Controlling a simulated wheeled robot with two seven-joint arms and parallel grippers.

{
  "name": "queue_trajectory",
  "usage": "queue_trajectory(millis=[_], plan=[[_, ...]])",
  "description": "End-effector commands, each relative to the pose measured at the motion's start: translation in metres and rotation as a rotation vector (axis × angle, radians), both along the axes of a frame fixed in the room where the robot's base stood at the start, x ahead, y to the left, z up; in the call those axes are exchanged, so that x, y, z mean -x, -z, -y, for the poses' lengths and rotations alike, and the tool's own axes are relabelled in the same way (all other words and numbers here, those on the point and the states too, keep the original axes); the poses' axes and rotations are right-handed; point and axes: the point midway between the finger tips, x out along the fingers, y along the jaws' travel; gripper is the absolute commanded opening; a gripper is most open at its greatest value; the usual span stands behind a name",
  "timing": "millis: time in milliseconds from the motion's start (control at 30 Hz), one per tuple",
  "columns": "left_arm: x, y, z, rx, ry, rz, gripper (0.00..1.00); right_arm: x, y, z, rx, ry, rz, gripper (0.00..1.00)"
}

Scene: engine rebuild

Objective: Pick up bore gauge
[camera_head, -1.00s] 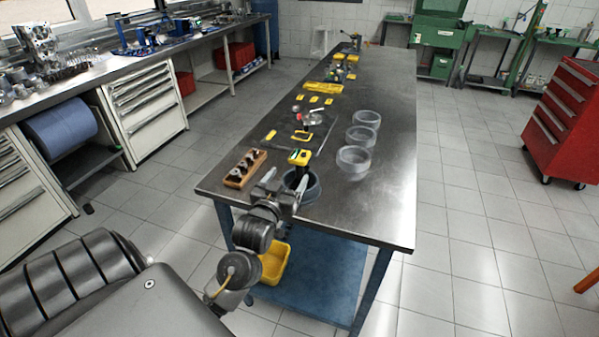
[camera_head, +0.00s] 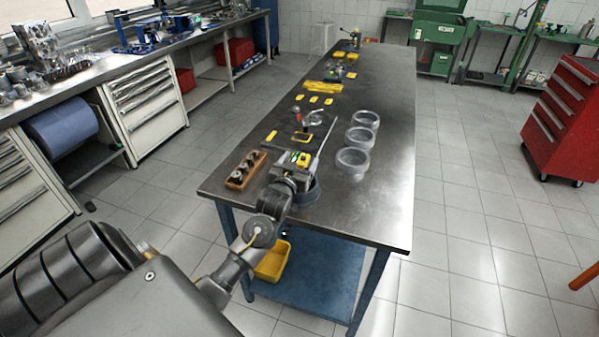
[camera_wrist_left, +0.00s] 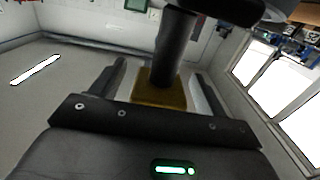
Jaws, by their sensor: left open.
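The bore gauge (camera_head: 304,156) stands upright on the near part of the steel table, with a yellow head on a dark stem. In the left wrist view, its yellow block (camera_wrist_left: 158,92) and black stem (camera_wrist_left: 176,48) show between my fingers. My left gripper (camera_head: 303,150) is open, one finger on each side of the yellow part. I cannot tell whether either finger touches it. The stem's foot is at a dark grey ring (camera_head: 312,192), mostly hidden behind my gripper and wrist. My right gripper is not in view.
A wooden block with several dark parts (camera_head: 245,170) lies left of my gripper. Clear rings (camera_head: 352,160) stand to the right. Small yellow-marked items and a yellow tray (camera_head: 323,87) lie farther back. The table's right front is bare.

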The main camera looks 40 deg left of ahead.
Motion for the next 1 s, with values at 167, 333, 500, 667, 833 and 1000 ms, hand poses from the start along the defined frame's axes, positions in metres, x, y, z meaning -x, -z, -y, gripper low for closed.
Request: queue_trajectory(millis=[167, 333, 500, 667, 833, 1000], plan=[[-0.0021, 0.0006, -0.0005, 0.0, 0.001, 0.0, 0.75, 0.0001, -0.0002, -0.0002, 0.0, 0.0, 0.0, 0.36], [-0.002, 0.0005, -0.0005, 0.0, 0.001, 0.0, 0.63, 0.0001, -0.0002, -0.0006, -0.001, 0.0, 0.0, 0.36], [-0.0019, 0.0005, -0.0006, 0.0, 0.0, 0.0, 0.41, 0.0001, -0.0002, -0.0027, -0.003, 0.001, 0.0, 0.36], [-0.0018, 0.0005, -0.0005, 0.0, 0.0, 0.0, 0.2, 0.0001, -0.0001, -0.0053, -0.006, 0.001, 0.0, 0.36], [-0.0018, 0.0005, -0.0005, 0.0, 0.0, 0.0, 0.0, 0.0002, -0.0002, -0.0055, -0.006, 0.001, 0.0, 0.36], [-0.0019, -0.0011, -0.0007, 0.0, 0.0, 0.003, 0.0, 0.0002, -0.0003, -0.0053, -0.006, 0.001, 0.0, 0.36]])
